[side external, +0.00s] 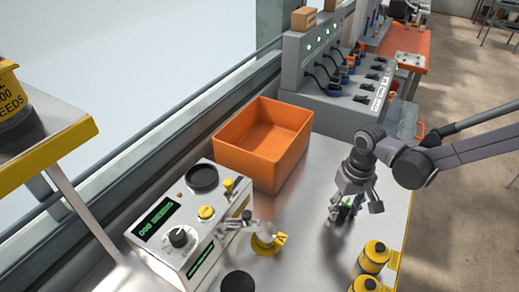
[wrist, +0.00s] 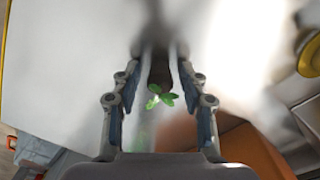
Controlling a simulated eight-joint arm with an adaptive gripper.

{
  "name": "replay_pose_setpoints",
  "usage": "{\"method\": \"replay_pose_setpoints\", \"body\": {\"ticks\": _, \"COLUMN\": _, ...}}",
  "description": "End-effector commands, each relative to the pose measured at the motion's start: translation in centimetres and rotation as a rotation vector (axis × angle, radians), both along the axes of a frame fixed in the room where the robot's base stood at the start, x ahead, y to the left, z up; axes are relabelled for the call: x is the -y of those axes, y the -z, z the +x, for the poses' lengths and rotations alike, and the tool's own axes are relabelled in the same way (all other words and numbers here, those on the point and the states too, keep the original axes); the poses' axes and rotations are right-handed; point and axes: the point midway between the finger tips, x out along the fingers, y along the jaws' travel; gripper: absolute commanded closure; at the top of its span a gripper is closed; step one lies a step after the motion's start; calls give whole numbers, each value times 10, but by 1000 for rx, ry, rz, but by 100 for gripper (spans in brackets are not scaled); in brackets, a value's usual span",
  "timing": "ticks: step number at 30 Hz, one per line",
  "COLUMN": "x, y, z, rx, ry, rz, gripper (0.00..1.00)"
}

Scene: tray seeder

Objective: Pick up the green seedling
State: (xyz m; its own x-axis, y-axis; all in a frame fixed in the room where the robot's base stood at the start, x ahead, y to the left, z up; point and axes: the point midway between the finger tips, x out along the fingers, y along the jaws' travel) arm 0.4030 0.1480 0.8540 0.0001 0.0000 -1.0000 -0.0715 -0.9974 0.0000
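The green seedling (wrist: 160,97) has small bright leaves above a dark plug and sits between my fingers in the wrist view. My gripper (wrist: 160,66) is open, with one finger on each side of the plug and a visible gap on both sides. In the side external view my gripper (side external: 355,209) points down close to the grey bench, right of the orange bin. There the seedling (side external: 346,206) shows only as a bit of green between the fingers, mostly hidden by them.
An orange bin (side external: 262,165) stands left of my gripper. A control box (side external: 190,222) with knobs and a yellow-based fixture (side external: 267,243) are at the lower left. Yellow-topped canisters (side external: 374,256) stand at the bench's front right. A grey machine (side external: 340,85) stands behind.

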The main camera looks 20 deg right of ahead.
Motion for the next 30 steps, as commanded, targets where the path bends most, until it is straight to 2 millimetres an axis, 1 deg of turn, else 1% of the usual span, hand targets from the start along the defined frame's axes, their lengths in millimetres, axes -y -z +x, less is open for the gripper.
{"method": "replay_pose_setpoints", "body": {"ticks": 1, "x": 0, "y": 0, "z": 0, "rx": 0, "ry": 0, "rz": 0, "gripper": 78}}
{"method": "replay_pose_setpoints", "body": {"ticks": 3, "x": 0, "y": 0, "z": 0, "rx": 0, "ry": 0, "rz": 0, "gripper": 95}}
{"method": "replay_pose_setpoints", "body": {"ticks": 14, "x": 0, "y": -1, "z": 0, "rx": 0, "ry": 0, "rz": 0, "gripper": 95}}
{"method": "replay_pose_setpoints", "body": {"ticks": 19, "x": 0, "y": -7, "z": 0, "rx": 0, "ry": 0, "rz": 0, "gripper": 95}}
{"method": "replay_pose_setpoints", "body": {"ticks": 23, "x": 0, "y": -20, "z": 0, "rx": 0, "ry": 0, "rz": 0, "gripper": 95}}
{"method": "replay_pose_setpoints", "body": {"ticks": 27, "x": 0, "y": -43, "z": 0, "rx": 0, "ry": 0, "rz": 0, "gripper": 95}}
{"method": "replay_pose_setpoints", "body": {"ticks": 30, "x": 26, "y": -56, "z": -5, "rx": 0, "ry": 8, "rz": 0, "gripper": 95}}
